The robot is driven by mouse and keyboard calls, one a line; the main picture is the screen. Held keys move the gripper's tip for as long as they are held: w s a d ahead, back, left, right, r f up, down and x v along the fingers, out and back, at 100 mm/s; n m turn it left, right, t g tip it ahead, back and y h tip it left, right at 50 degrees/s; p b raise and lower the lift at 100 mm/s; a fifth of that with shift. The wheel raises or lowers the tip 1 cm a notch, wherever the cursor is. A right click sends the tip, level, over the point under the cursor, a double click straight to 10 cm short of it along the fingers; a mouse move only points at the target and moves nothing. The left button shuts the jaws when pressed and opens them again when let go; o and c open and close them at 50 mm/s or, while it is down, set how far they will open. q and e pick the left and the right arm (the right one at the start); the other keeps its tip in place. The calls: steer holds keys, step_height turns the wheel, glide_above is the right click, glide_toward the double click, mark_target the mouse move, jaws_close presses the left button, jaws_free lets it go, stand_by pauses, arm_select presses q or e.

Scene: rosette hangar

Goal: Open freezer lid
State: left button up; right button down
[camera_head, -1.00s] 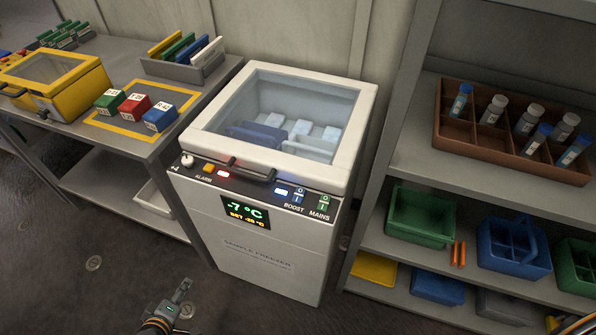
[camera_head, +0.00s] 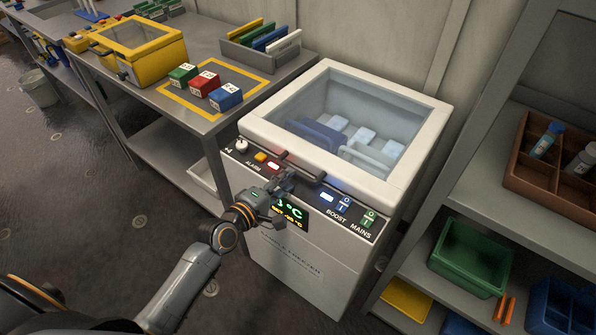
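The white sample freezer (camera_head: 300,262) stands in the middle of the view. Its glass-topped lid (camera_head: 424,148) is shut, and blue and pale items show through the glass. A dark bar handle (camera_head: 303,167) runs along the lid's front edge. My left gripper (camera_head: 283,180) is at the freezer's front, just below the left part of the handle. It overlaps the control panel and partly hides the green display (camera_head: 292,212). I cannot tell whether its fingers touch the handle or are open. My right gripper is not in view.
A grey bench (camera_head: 206,118) to the left holds a yellow box (camera_head: 150,62), three small coloured blocks and a rack of upright plates. Shelves (camera_head: 478,180) with a green bin (camera_head: 468,258) and a brown tube tray (camera_head: 525,180) stand close on the right.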

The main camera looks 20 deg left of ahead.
arm_select(q)
steer(key=x, duration=0.5)
steer(key=shift+w, duration=0.2)
jaws_close()
